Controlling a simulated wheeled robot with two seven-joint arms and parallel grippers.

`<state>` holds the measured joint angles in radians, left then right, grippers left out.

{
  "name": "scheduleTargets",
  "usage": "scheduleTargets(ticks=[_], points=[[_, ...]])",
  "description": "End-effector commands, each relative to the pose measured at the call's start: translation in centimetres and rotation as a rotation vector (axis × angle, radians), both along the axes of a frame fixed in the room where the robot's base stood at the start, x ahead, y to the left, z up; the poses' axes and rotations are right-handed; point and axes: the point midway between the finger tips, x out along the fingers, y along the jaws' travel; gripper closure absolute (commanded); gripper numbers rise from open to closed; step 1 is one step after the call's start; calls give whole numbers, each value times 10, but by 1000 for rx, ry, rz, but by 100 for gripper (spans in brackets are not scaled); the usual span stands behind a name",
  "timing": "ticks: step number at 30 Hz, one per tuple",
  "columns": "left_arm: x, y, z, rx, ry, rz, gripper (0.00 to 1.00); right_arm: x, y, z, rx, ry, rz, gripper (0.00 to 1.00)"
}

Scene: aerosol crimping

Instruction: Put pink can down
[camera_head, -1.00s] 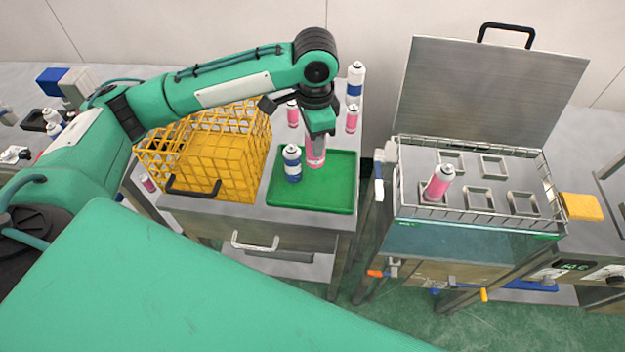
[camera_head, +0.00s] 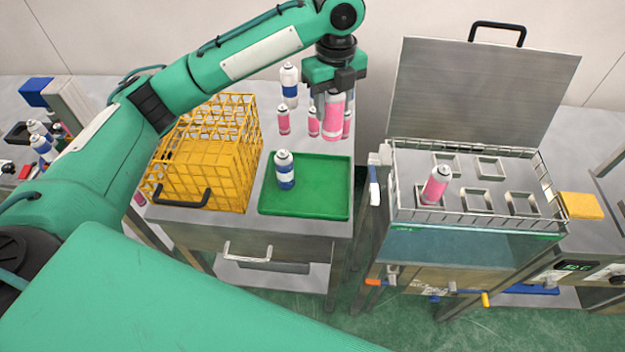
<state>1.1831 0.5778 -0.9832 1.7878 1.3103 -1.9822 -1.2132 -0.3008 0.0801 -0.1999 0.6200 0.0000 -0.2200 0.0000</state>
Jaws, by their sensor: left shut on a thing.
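My left gripper (camera_head: 334,93) points down and is shut on a pink can (camera_head: 334,117), held upright above the back right of the steel table, behind the green tray. The green tray (camera_head: 325,190) carries one blue and white can (camera_head: 284,169) standing near its back left. Behind the held can, several pink cans stand on the table, such as one pink can (camera_head: 283,121) to its left; others are partly hidden by the held can. Whether the held can touches the table cannot be told. My right gripper is not in view.
A yellow wire crate (camera_head: 214,160) stands left of the tray. A taller blue and white can (camera_head: 289,84) stands at the back. At right is a water bath with an open lid (camera_head: 485,95), holding a pink can (camera_head: 436,184) in one slot. A yellow sponge (camera_head: 580,206) lies further right.

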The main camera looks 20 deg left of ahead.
Motion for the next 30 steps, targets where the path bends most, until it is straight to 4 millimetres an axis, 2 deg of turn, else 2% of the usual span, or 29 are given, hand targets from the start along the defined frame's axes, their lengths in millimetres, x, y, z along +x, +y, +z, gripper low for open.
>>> scheduleTargets(ticks=[15, 18, 26, 30], points=[[-1, 1, -126, 1, 4, 0, 86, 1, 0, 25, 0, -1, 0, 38], [-1, 1, -142, 1, 2, -2, 86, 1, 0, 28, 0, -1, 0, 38], [-1, 1, -162, 2, 2, -1, 86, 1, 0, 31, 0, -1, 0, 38], [-1, 0, -183, 1, 3, -1, 86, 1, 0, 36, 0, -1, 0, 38]])
